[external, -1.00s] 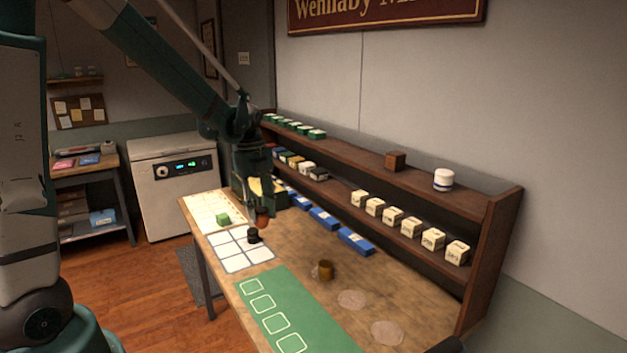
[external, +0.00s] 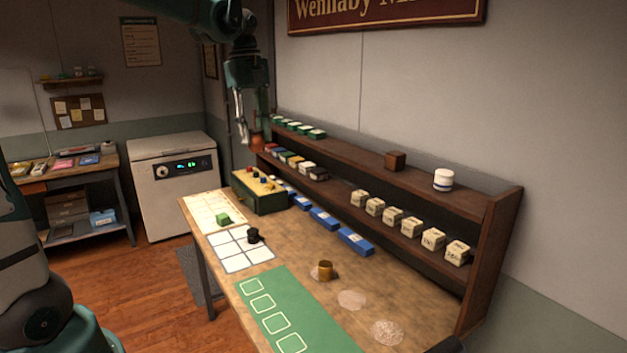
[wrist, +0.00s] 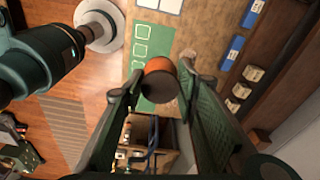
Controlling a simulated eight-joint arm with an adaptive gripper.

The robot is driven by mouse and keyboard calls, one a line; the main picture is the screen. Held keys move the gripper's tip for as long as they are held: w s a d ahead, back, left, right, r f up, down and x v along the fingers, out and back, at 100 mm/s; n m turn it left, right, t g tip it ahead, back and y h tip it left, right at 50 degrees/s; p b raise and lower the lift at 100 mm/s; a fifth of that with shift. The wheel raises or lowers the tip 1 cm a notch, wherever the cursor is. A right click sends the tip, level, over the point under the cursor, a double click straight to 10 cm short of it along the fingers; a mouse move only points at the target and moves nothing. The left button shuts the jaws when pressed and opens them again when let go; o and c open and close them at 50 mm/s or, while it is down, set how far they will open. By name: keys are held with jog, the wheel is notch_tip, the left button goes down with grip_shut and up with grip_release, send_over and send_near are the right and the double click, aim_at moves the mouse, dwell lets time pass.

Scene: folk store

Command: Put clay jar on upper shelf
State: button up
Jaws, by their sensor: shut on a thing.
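The clay jar (external: 257,142) is orange-brown and held in the air by my gripper (external: 252,132). In the external view it appears near the left end of the upper shelf (external: 352,153); I cannot tell its exact distance from it. In the wrist view, the orange jar (wrist: 158,77) sits between the two fingers of my gripper (wrist: 156,92), which are shut on it. The upper shelf carries green boxes at its left end, a brown cube (external: 395,161) and a white jar (external: 443,180). Its stretch left of the cube is bare.
The lower shelf holds several cream boxes (external: 392,220) and smaller coloured boxes.

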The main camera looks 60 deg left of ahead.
aim_at(258, 130)
jog(key=r, duration=0.8)
jog(key=shift+w+d+r, duration=0.15)
jog(key=shift+w+r, duration=0.15)
jog(key=shift+w, duration=0.1)
jog(key=w+d+n+p, duration=0.1)
jog(key=w+d+p, duration=0.1)
jog(key=w+d, duration=0.5)
jog(key=w+d+r+p, duration=0.1)
jog(key=w+d, duration=0.2)
jog(key=w, duration=0.8)
jog(key=w+d+n+p, duration=0.1)
jog(key=w+d+p, duration=0.1)
jog(key=w+d, duration=0.5)
jog(key=w+d+f+p, duration=0.1)
jog(key=w+d, duration=1)
jog(key=w, duration=0.1)
jog(key=f, duration=0.5)
jog(key=shift+d+f, duration=0.25)
jog(key=shift+d, duration=0.1)
jog(key=shift+f+p, duration=0.6)
jog(key=shift+f, duration=2.3)
